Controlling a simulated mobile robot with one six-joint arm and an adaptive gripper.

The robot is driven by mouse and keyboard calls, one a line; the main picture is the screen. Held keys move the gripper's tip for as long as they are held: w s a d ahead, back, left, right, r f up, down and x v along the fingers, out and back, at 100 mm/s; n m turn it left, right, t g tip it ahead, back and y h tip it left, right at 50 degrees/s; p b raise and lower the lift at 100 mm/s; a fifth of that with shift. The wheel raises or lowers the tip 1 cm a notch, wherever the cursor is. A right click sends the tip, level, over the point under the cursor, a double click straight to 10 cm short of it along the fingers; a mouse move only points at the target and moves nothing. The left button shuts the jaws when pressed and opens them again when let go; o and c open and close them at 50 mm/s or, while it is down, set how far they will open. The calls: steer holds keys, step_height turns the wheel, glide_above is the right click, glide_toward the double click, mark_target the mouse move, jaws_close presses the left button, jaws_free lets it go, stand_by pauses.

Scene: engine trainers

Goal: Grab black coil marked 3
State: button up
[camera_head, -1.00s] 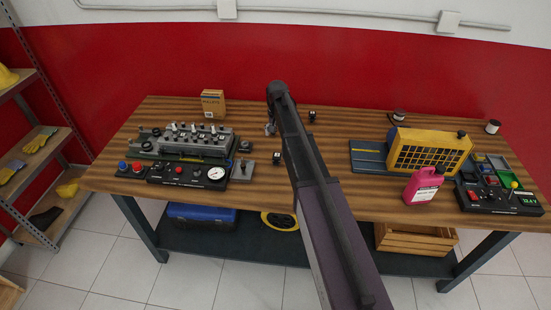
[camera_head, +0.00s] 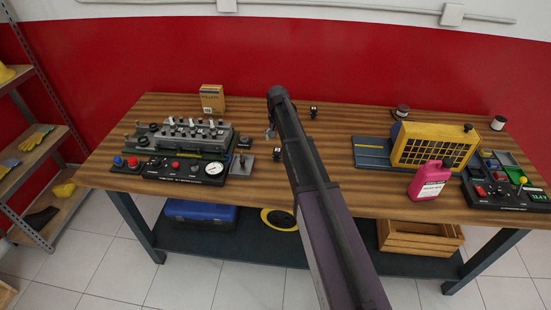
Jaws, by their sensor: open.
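The engine trainer (camera_head: 190,140) at the left carries several small upright parts. My gripper (camera_head: 270,132) shows only as a small grey piece below the arm's far end, above the table. It is open, and my arm hides most of it.
A yellow radiator unit (camera_head: 432,146), a pink jug (camera_head: 430,180) and a control panel (camera_head: 505,192) stand at the right. A gauge panel (camera_head: 187,169) lies in front of the trainer, and a yellow box (camera_head: 212,98) stands behind. The table's middle front is mostly clear.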

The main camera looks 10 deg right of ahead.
mark_target(277, 150)
steer(key=shift+f+b, duration=1.25)
steer(key=shift+f, duration=0.3)
steer(key=shift+f, duration=0.15)
step_height(277, 150, down, 5)
steer(key=b, duration=0.5)
jaws_close()
